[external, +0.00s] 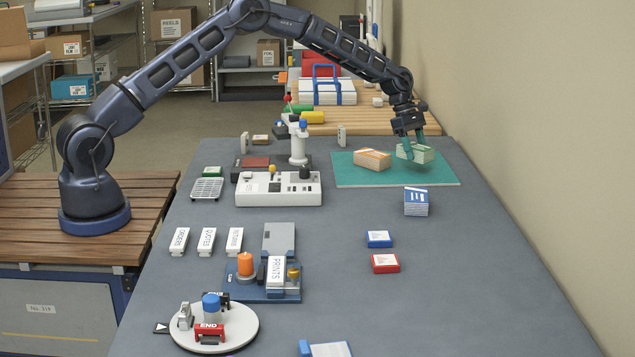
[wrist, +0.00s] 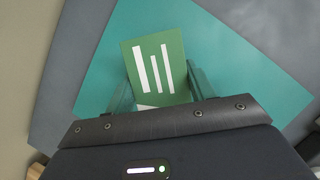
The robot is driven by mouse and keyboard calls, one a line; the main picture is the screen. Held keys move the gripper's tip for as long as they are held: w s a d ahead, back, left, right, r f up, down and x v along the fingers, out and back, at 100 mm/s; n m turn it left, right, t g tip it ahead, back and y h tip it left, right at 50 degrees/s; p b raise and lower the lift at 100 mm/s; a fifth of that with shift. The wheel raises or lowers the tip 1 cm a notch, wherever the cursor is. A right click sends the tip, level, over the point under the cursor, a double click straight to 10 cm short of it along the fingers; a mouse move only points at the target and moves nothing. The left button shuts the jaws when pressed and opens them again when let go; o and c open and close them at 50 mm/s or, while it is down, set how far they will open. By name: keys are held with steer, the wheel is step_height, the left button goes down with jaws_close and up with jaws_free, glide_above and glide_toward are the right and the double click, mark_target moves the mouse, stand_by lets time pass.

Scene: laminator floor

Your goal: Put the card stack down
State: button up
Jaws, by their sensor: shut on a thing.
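My gripper (external: 413,146) is shut on a green card stack (external: 416,154) with white stripes on its top. The stack is over the right part of a teal mat (external: 440,178) at the far right of the grey table. Whether it touches the mat or is slightly above it, I cannot tell. In the wrist view the green card stack (wrist: 157,62) is between the two teal fingers (wrist: 158,85), with the teal mat (wrist: 250,75) beneath. The fingers hide parts of the stack's sides.
An orange-topped card stack (external: 372,160) sits on the mat to the left. A blue stack (external: 416,202) stands just in front of the mat. Smaller blue (external: 379,239) and red (external: 385,263) boxes lie nearer. The wall is close on the right. The mat's front strip is clear.

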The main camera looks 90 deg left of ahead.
steer(key=shift+f, duration=1.65)
steer(key=shift+f, duration=0.1)
steer(key=o, duration=1.1)
steer(key=v, duration=1.2)
steer(key=shift+d+r, duration=0.1)
steer(key=shift+r, duration=0.1)
